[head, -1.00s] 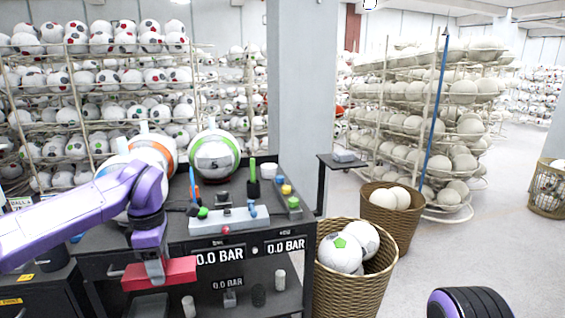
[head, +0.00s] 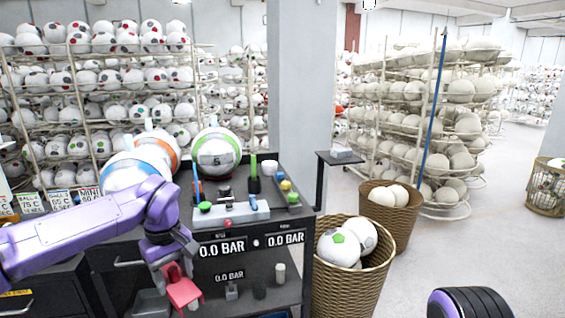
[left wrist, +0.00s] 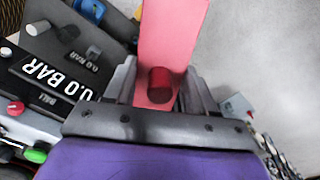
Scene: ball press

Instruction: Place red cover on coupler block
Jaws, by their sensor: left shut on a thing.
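The red cover (head: 184,291) hangs from my left gripper (head: 173,266), in front of the black table and below its top. In the left wrist view the cover (left wrist: 176,30) is a long pale-red plate with a darker red round knob. The left gripper (left wrist: 160,88) is shut on that knob. A light grey block (head: 232,214) with a red button and blue knob lies along the table's front edge, to the right of and above the gripper. It may be the coupler block; I cannot tell for sure. My right gripper is out of view.
Pressure displays (head: 222,247) are on the table's front. Several balls, including a green-ringed one (head: 217,152), stand on top at the back. A wicker basket of balls (head: 341,288) stands right of the table.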

